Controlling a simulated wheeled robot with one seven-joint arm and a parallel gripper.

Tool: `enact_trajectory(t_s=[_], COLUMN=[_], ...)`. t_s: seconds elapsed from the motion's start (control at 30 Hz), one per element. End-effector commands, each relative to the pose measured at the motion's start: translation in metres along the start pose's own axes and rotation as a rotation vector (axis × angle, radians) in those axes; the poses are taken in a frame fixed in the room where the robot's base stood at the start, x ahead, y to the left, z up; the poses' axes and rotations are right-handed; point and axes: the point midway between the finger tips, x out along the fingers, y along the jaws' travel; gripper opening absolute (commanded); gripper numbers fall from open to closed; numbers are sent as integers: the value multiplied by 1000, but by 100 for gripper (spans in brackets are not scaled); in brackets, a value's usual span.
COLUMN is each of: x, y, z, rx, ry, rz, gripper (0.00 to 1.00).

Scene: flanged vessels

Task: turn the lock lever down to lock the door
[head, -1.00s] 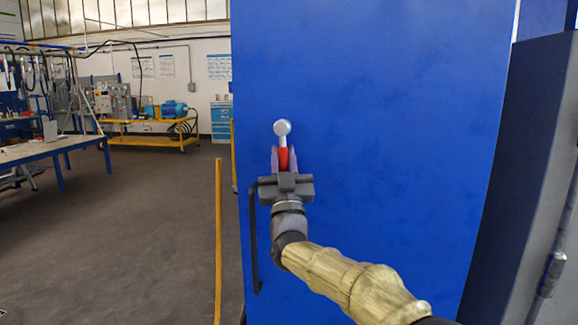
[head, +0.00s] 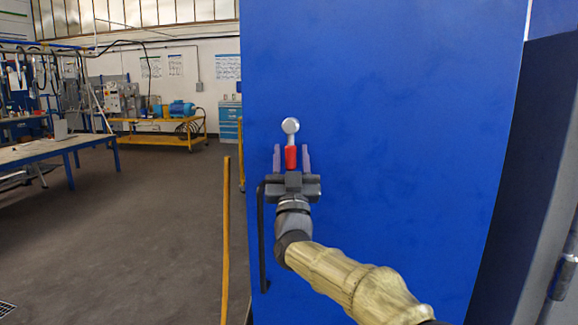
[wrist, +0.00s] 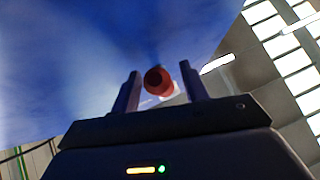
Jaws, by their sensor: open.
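The lock lever (head: 291,146) is on the blue door (head: 390,130), near its left edge. It stands about upright, with its round silver end on top and its red grip below. My gripper (head: 291,158) is open, with one finger on each side of the red grip and a visible gap on both sides. In the wrist view, the red grip's round end (wrist: 157,81) shows between the two fingertips, with a pale part of the lever behind it. The gripper body hides whatever of the door lies behind it.
A black vertical door handle (head: 263,235) is just left of and below my gripper. A yellow post or rail (head: 226,240) stands left of the door. A workbench (head: 60,145) and a yellow cart (head: 150,140) are farther off, with open floor between.

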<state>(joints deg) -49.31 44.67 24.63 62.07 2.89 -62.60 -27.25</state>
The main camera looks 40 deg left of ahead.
Motion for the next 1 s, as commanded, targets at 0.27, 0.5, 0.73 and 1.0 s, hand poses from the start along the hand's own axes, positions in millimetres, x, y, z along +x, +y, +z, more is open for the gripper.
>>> enact_trajectory(t_s=[0.27,0.5,0.73,1.0], x=[-15,-43,-73,-112], y=[-3,-2,0,0], z=[0,0,0,0], rx=[2,0,-1,0], ry=[1,0,-1,-2], rz=[-4,-3,-1,0], gripper=[45,45,45,45])
